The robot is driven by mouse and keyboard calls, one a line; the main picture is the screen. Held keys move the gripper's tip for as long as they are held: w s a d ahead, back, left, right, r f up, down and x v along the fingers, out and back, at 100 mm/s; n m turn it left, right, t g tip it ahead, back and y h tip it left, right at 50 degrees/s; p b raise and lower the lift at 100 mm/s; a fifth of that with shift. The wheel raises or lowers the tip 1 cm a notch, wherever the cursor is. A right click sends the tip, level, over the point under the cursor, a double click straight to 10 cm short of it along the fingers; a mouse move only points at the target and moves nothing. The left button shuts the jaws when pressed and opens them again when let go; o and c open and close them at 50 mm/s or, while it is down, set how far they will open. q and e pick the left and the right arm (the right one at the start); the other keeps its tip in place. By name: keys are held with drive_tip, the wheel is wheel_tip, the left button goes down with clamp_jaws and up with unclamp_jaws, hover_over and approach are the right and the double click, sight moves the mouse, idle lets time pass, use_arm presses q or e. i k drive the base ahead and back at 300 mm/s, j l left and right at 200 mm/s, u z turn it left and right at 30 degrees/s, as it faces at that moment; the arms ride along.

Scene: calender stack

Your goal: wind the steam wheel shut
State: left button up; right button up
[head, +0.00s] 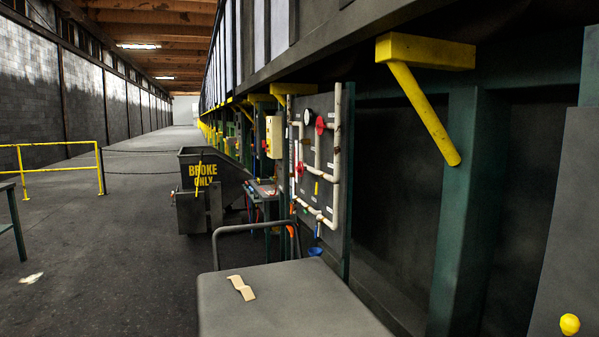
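Two small red handwheels show on the white pipework of a dark panel in the middle of the head view. The upper red wheel (320,125) sits near a round gauge (309,117). The lower red wheel (300,168) is further left and is seen nearly edge-on. I cannot tell which one is the steam wheel, nor how far either is turned. The white pipe (337,160) runs down the panel's right side. Neither of my grippers is in view.
A grey cart (290,300) with a tan item (241,288) on top stands in front of the panel. A "BROKE ONLY" bin (198,185) stands beyond it. A yellow brace (425,105) juts at upper right. The aisle floor (110,260) at left is mostly open, with a yellow railing (60,170).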

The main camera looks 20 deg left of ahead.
sight(298, 168)
drive_tip(key=u, duration=0.9)
drive_tip(key=j+u, duration=0.25)
drive_tip(key=j, duration=0.15)
drive_tip(key=i+j+u, duration=0.2)
drive_tip(key=j, duration=0.2)
drive_tip(key=i+j+u, duration=0.1)
drive_tip(key=j+u, duration=0.15)
drive_tip(key=i+j+u, duration=0.25)
drive_tip(key=j, duration=0.25)
drive_tip(key=i+j+z, duration=0.15)
drive_tip(key=i, duration=0.4)
drive_tip(key=i+j+z, duration=0.15)
drive_tip(key=i, duration=0.35)
drive_tip(key=i+j+z, duration=0.15)
drive_tip(key=i+j, duration=0.3)
drive_tip(key=i+z, duration=0.1)
drive_tip(key=i, duration=0.95)
drive_tip(key=i+z, duration=0.1)
drive_tip(key=i, duration=0.9)
drive_tip(key=i+z, duration=0.8)
drive_tip(key=z, duration=0.15)
drive_tip(key=i+j+z, duration=0.3)
drive_tip(key=z, duration=0.15)
